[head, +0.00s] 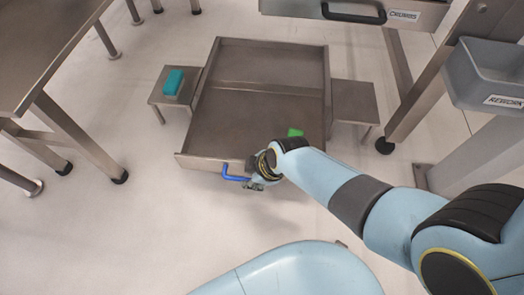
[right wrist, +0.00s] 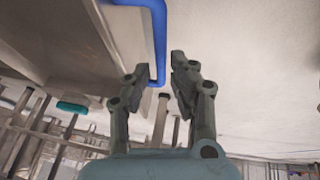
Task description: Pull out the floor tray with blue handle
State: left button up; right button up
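The floor tray (head: 260,105) is a wide, shallow grey metal tray low over the floor. Its blue handle (head: 232,178) sticks out of the front wall. In the right wrist view the handle (right wrist: 159,30) is a bent blue bar. My right gripper (head: 258,184) is at the right end of the handle. In the right wrist view its two fingers (right wrist: 158,68) are apart, with the end of the handle showing between them. Whether they touch it I cannot tell. The gripper partly hides the handle in the head view. My left gripper is not in view.
A teal block (head: 173,82) lies on a low side stand (head: 170,97). Another stand (head: 354,101) is at the tray's right. A green piece (head: 295,132) shows in the tray. A steel table (head: 45,40) stands at left, a grey bin (head: 485,75) at right. The front floor is clear.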

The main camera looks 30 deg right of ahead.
jog(key=v, duration=0.9)
jog(key=shift+s+r, duration=0.15)
jog(key=shift+r, duration=0.15)
